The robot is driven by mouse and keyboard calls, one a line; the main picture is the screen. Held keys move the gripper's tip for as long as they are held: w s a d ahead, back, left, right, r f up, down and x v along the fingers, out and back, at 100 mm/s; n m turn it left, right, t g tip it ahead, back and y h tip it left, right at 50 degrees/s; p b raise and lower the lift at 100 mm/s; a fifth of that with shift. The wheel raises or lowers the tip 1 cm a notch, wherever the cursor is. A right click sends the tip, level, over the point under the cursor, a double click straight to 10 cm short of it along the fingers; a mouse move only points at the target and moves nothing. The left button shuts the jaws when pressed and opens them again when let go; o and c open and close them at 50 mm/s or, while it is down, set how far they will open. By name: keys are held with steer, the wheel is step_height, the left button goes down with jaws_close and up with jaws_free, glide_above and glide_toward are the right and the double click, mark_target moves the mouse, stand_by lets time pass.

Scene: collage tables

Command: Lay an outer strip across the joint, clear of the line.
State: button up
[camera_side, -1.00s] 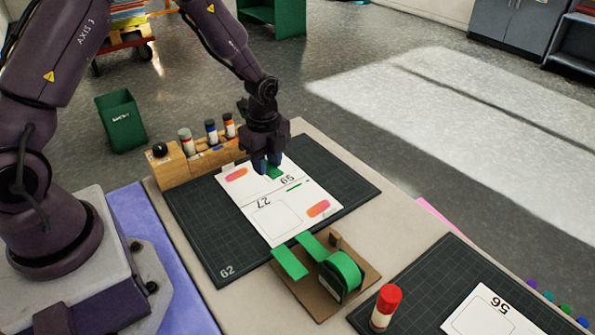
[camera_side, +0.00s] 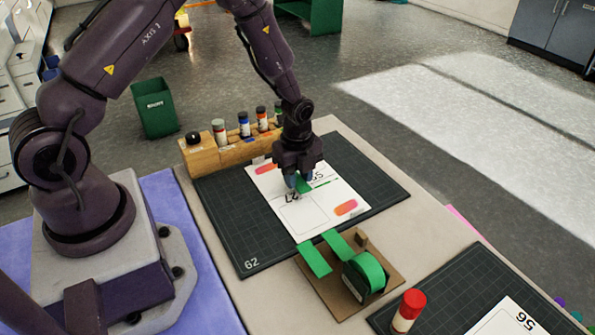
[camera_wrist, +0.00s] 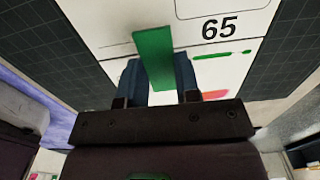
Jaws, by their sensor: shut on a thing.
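My gripper (camera_side: 297,186) is shut on a green strip (camera_wrist: 153,60), pinched between its blue fingers just above the white sheets (camera_side: 310,218). The strip also shows in the side view (camera_side: 305,185). In the wrist view its far end reaches over the thin joint line (camera_wrist: 118,44). I cannot tell whether it touches the paper. A short green line (camera_wrist: 222,55) lies to the right of the strip, apart from it, below the printed 65 (camera_wrist: 218,28). Two more green strips (camera_side: 314,260) (camera_side: 337,244) lie at the tape stand (camera_side: 330,295), beside a green roll (camera_side: 364,274).
The sheets lie on a dark gridded mat (camera_side: 225,215). A wooden rack (camera_side: 206,157) with several capped bottles stands behind. A red-capped glue stick (camera_side: 408,310) and a second mat (camera_side: 445,295) are at the front right. The mat's right part is bare.

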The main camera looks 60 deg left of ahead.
steer(key=shift+f, duration=0.9)
stand_by(0.8)
stand_by(0.5)
steer(key=o, duration=0.8)
steer(key=shift+c, duration=0.2)
steer(key=shift+r, duration=3.55)
